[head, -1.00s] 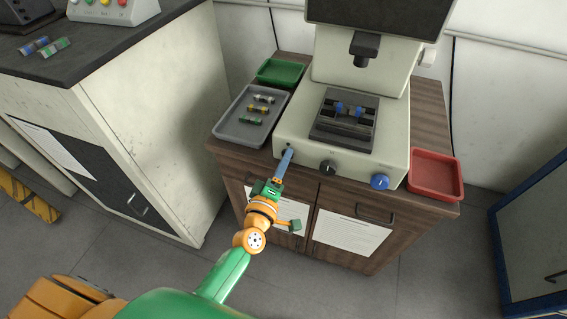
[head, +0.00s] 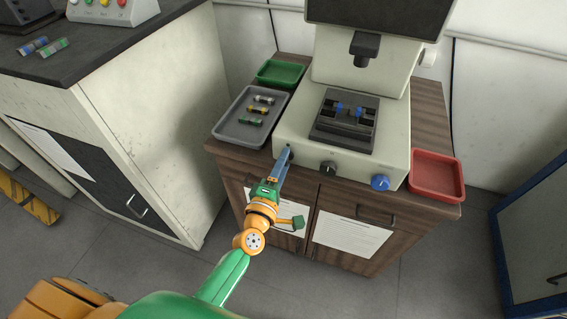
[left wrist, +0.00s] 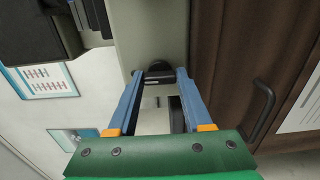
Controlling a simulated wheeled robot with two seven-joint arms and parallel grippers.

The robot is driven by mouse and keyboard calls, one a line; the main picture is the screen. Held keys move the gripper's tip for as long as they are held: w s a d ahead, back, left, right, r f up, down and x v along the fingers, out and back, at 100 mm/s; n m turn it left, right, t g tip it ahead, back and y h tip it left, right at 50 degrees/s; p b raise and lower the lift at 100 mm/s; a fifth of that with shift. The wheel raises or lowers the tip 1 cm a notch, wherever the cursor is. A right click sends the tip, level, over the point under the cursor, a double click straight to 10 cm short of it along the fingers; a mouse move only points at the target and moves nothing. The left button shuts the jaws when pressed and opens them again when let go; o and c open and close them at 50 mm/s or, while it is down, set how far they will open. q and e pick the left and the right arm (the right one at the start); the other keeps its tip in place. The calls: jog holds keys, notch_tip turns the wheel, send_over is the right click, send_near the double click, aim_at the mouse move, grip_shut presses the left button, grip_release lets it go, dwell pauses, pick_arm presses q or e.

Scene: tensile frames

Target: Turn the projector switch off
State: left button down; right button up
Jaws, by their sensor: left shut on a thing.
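The projector (head: 300,127) is a cream machine with a dark screen on top, standing on a wooden cabinet. Its small black switch (left wrist: 158,76) is on the front face at the left end; in the head view my fingertips mostly hide it. My left gripper (head: 288,153) reaches the front face there. In the left wrist view its two blue fingers (left wrist: 158,82) have their tips at both sides of the switch, shut on it. Whether the switch is on or off cannot be read. My right gripper is not in view.
A black knob (head: 328,168) and a blue knob (head: 380,182) sit right of the switch. A grey tray (head: 226,130) with several small cylinders and a green tray (head: 280,72) stand left, a red tray (head: 437,190) right. The cabinet (head: 240,165) has front handles.

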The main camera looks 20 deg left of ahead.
pick_arm(q)
jog(key=shift+c, duration=1.6)
grip_release()
